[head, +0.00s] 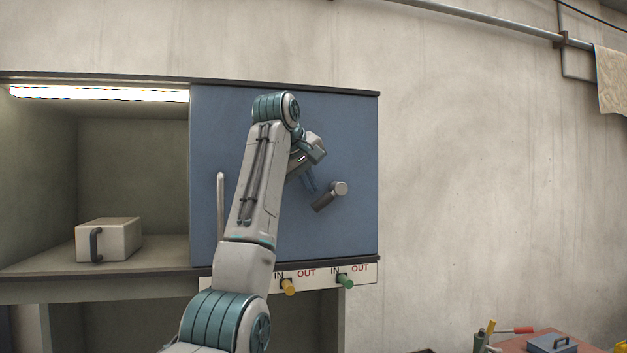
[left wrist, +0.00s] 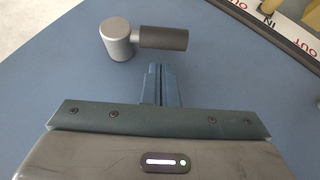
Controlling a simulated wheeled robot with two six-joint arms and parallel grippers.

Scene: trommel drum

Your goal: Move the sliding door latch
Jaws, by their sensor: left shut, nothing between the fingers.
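The blue sliding door (head: 350,130) covers the right part of the cabinet, with a vertical bar handle (head: 220,205) near its left edge. The latch (head: 329,196) is a metal knob with a dark cylindrical lever, tilted down and left from the knob in the head view. In the left wrist view the latch (left wrist: 162,38) lies just beyond my fingertips. My left gripper (head: 311,185) is shut and empty, close to the latch lever; its fingers (left wrist: 158,68) point at the lever in the left wrist view. I cannot tell whether they touch it. My right gripper is not in view.
The open left cabinet compartment holds a pale box (head: 108,239) with a dark handle. Below the door, a label strip (head: 315,277) carries yellow (head: 288,287) and green (head: 345,281) knobs. A red-topped surface (head: 545,342) with tools stands at lower right.

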